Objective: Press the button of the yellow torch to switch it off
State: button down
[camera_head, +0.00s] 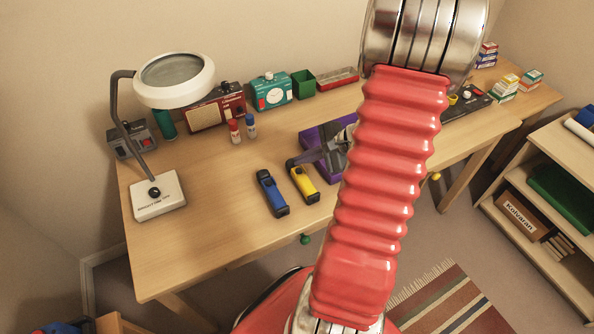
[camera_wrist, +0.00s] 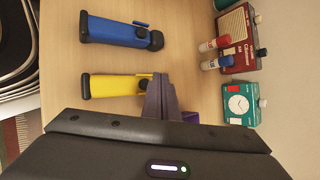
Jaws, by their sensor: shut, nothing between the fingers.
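The yellow torch (camera_head: 304,186) lies on the wooden desk near its front edge, beside the blue torch (camera_head: 271,192). My gripper (camera_head: 291,162) is shut and empty, its fingertips close to the far end of the yellow torch. In the wrist view the yellow torch (camera_wrist: 108,86) lies under the blue torch (camera_wrist: 118,32). There my gripper (camera_wrist: 160,78) overlaps the yellow torch's dark right end and hides part of it. I cannot tell whether the fingertips touch the torch or hover above it. The button's state and any light are not clear.
A purple box (camera_head: 312,136) lies behind my gripper. A magnifier lamp (camera_head: 158,206) stands at the left. Red and blue small bottles (camera_head: 234,131), a radio (camera_head: 213,112) and a teal clock (camera_head: 271,92) stand farther back. The desk left of the blue torch is clear.

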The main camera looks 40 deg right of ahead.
aim_at(303, 174)
notch_tip(303, 174, up, 4)
jog(key=shift+r, duration=0.2)
dwell(0.4)
jog(key=shift+s, duration=0.1)
dwell(0.3)
jog(key=s+a+n+g, duration=0.1)
jog(key=s, duration=0.1)
jog(key=s+a+f+n+g, duration=0.1)
jog(key=s+a, duration=0.1)
jog(key=shift+s+f+y, duration=0.1)
jog(key=shift+f+y, duration=0.05)
jog(key=shift+y, duration=0.25)
jog(key=s+a+r+n+h, duration=0.2)
jog(key=a+r+n, duration=0.8)
jog(key=a, duration=0.3)
jog(key=s+a+r+n+h, duration=0.2)
jog(key=a+r+n, duration=0.7)
jog(key=a, duration=0.3)
jog(key=shift+s+a+r+n+g+h, duration=0.3)
jog(key=shift+a+r+n+g, duration=0.1)
jog(key=shift+n, duration=0.1)
